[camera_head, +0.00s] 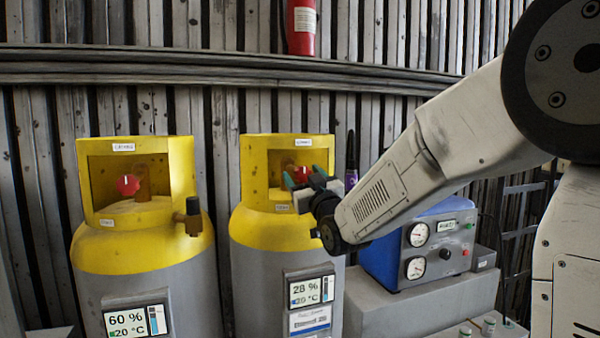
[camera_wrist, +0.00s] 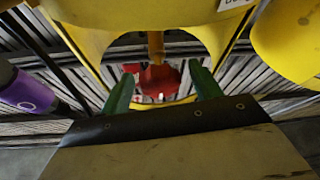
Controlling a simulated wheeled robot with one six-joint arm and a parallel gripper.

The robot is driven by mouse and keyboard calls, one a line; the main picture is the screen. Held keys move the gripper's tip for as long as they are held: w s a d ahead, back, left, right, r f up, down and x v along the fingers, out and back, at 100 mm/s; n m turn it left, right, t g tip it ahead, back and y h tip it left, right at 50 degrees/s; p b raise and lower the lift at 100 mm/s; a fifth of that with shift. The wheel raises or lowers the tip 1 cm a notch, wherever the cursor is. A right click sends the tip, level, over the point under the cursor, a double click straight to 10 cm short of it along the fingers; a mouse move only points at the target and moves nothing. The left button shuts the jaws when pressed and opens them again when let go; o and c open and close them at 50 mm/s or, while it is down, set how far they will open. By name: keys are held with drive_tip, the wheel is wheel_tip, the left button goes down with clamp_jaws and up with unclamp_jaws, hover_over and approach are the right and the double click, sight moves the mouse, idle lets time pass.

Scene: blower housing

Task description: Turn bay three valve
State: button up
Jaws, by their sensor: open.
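Two grey cylinders with yellow collars stand side by side in the head view. The left one (camera_head: 150,245) has a red valve knob (camera_head: 128,185) in its collar opening. The right one (camera_head: 255,240) has a red valve knob (camera_head: 301,172), partly hidden by my gripper. The collar labels are too small to read, so I cannot tell which is bay three. My gripper (camera_head: 304,177) is at the right cylinder's collar opening. In the wrist view its green fingers are spread, with the red knob (camera_wrist: 162,80) showing between and beyond them. Contact cannot be told.
A blue box with gauges (camera_head: 430,245) stands on a grey bench (camera_head: 385,305) to the right. A purple bottle (camera_head: 351,178) is close to the right cylinder, and shows in the wrist view (camera_wrist: 24,90). A red extinguisher (camera_head: 301,28) hangs above. A slatted wall lies behind.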

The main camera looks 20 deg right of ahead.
drive_tip(key=shift+x, duration=1.25)
drive_tip(key=c, duration=1)
drive_tip(key=shift+o, duration=0.2)
